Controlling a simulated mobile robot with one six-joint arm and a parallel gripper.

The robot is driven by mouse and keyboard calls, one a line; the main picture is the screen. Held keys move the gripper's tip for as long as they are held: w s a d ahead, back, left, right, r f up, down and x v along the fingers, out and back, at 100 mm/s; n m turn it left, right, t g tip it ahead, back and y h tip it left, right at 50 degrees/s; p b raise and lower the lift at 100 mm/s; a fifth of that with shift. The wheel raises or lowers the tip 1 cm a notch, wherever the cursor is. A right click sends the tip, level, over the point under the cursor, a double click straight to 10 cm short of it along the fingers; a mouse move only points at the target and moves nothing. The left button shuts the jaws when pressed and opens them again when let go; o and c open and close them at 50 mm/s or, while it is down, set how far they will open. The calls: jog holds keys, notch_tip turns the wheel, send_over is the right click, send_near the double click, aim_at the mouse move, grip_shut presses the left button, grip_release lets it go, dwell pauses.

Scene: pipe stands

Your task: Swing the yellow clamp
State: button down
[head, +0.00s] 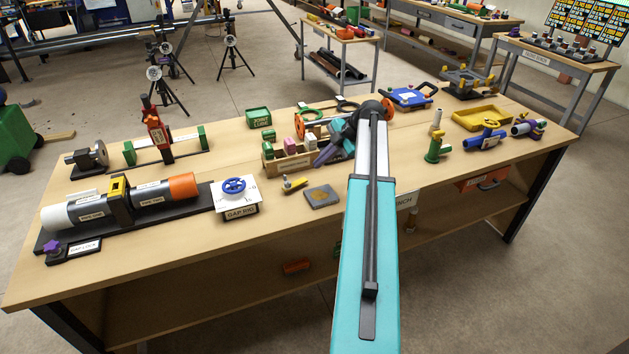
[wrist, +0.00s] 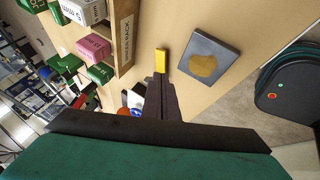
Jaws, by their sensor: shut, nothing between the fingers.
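A yellow clamp (head: 119,188) sits upright around the middle of a grey and orange pipe assembly (head: 160,193) at the left of the bench. My gripper (head: 322,160) is well to its right, over the middle of the bench beside a wooden rack, and partly covered by my arm. In the wrist view my gripper (wrist: 162,82) shows dark fingers, shut and empty. A small yellow-ended piece (head: 293,184) lies on the bench near it; a yellow end (wrist: 161,61) shows just beyond the fingers in the wrist view. I cannot tell whether they touch.
The wooden rack (head: 274,161) with coloured blocks stands close to my gripper. A grey plate (head: 322,197) lies on the near side; it also shows in the wrist view (wrist: 209,58). A blue-wheeled gap rig (head: 236,194) stands between my gripper and the pipe assembly.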

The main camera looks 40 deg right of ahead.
aim_at(295, 184)
jog(key=s+d, duration=0.1)
jog(key=s+d+f, duration=0.1)
jog(key=s, duration=0.1)
jog(key=shift+d+m, duration=0.15)
jog(key=shift+m, duration=0.15)
jog(key=shift+w, duration=0.1)
jog(key=shift+p+x, duration=1.5)
jog(key=shift+x, duration=3.5)
